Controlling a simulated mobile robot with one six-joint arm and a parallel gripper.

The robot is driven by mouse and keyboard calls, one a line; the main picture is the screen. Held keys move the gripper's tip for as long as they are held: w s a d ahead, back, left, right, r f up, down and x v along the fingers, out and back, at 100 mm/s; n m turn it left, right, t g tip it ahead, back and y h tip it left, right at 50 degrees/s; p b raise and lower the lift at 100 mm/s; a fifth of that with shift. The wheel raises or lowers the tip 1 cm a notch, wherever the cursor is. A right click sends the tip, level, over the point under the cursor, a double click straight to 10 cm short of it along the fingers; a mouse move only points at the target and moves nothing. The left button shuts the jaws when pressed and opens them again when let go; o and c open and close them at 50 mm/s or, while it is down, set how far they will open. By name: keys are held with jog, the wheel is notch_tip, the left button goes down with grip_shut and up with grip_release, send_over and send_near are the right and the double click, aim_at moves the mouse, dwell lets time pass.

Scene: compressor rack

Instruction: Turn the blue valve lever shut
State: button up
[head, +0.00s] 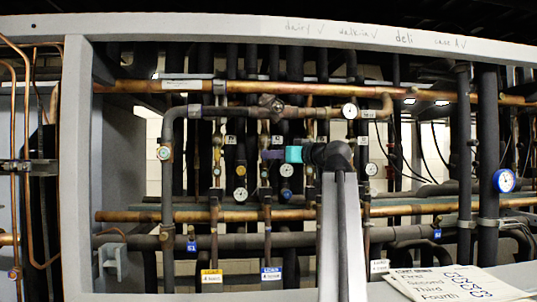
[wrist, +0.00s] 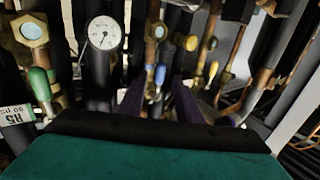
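The blue valve lever (wrist: 160,75) shows in the wrist view on a vertical copper pipe, below a brass fitting (wrist: 157,33). It is a small blue handle near the picture's middle. My gripper (wrist: 158,88) has two dark purple fingers, spread apart, one to each side of the lever in the picture. The lever appears ahead of the fingers, and I see no contact. In the head view my gripper (head: 272,155) points left into the rack from its teal body. I cannot make out the blue lever clearly there.
A green lever (wrist: 40,84) and a white gauge (wrist: 103,33) are left of the blue lever. Yellow levers (wrist: 192,42) are to its right. Copper pipes (head: 200,216) cross the rack. A grey frame post (head: 76,170) stands at left; papers (head: 450,284) lie at lower right.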

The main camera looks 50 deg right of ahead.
jog(key=shift+w+d, duration=0.15)
jog(key=shift+w, duration=1.45)
grip_shut()
